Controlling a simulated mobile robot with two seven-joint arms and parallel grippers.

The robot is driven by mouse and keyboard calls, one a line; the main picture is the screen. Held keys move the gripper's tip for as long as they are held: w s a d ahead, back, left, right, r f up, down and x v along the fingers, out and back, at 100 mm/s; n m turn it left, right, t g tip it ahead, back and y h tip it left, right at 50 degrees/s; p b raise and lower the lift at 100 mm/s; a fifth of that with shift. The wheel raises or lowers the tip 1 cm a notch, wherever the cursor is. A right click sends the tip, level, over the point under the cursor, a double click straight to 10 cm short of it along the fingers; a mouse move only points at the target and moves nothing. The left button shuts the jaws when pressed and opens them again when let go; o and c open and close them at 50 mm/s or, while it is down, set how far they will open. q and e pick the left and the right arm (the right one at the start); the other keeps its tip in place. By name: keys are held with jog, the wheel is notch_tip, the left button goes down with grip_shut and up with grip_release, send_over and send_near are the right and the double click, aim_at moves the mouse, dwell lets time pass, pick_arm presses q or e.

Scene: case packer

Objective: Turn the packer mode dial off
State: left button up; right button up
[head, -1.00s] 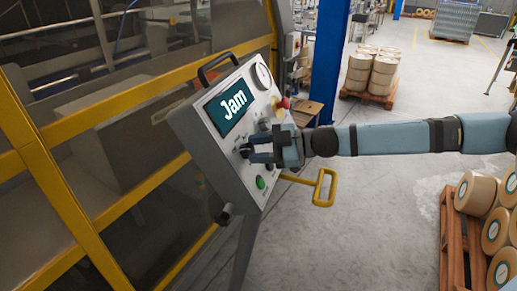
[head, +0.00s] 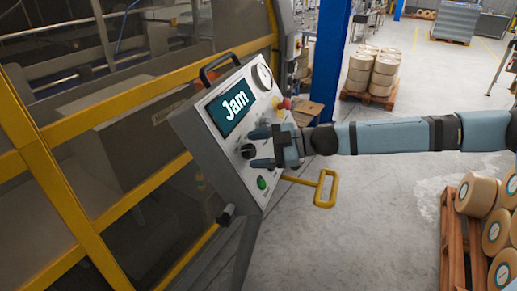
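The packer's grey control panel (head: 205,135) stands tilted in the middle left of the head view, with a screen (head: 233,107) reading "Jam". A black dial (head: 247,151) sits on the panel face below the screen. My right gripper (head: 254,149) reaches in from the right and is open. One finger is above the dial and one below it, with the dial showing between the tips. I cannot tell if the fingers touch the panel. The dial's pointer setting is too small to read. My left gripper is not in view.
A green button (head: 262,183) lies just below the lower finger. A red knob (head: 284,103) and a round gauge (head: 264,76) are above. A yellow handle (head: 325,188) sticks out at the right. Yellow guard frames (head: 100,115) stand at left.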

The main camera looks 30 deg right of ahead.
jog(key=b+v, duration=0.1)
jog(key=v, duration=1.3)
jog(key=shift+b, duration=0.4)
jog(key=shift+w, duration=0.1)
